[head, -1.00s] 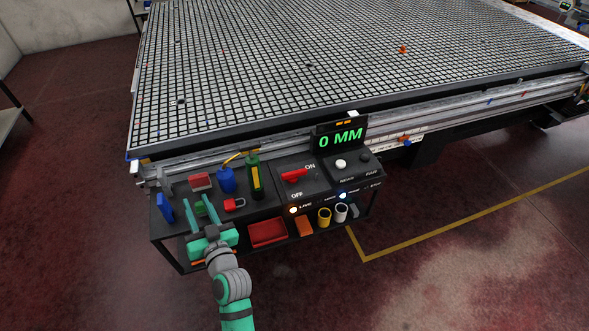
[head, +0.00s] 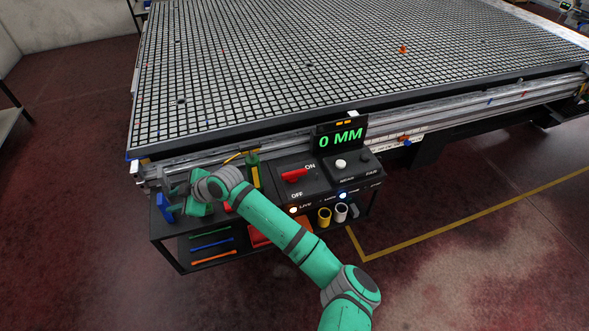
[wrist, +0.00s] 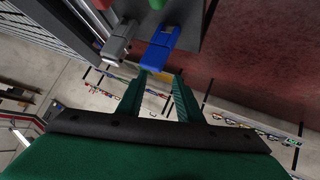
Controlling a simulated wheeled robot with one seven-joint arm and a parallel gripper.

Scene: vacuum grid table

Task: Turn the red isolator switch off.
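The red isolator switch (head: 294,176) sits on the dark control panel, with ON printed at its upper right and OFF below it. Its handle lies slanted, with one end near the ON label. My gripper (head: 176,210) is at the left end of the bench, well left of the switch and turned sideways. In the wrist view its two fingers (wrist: 161,80) are apart, with nothing clearly held between them. A blue block-like item (wrist: 161,46) is just beyond the fingertips; I cannot tell if they touch. The switch is not seen in the wrist view.
A display (head: 341,138) reads 0 MM. A white knob (head: 340,164) is right of the switch. A green-and-yellow item (head: 254,170) stands left of the panel. My arm covers much of the bench's left part. The grid table (head: 330,60) lies behind.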

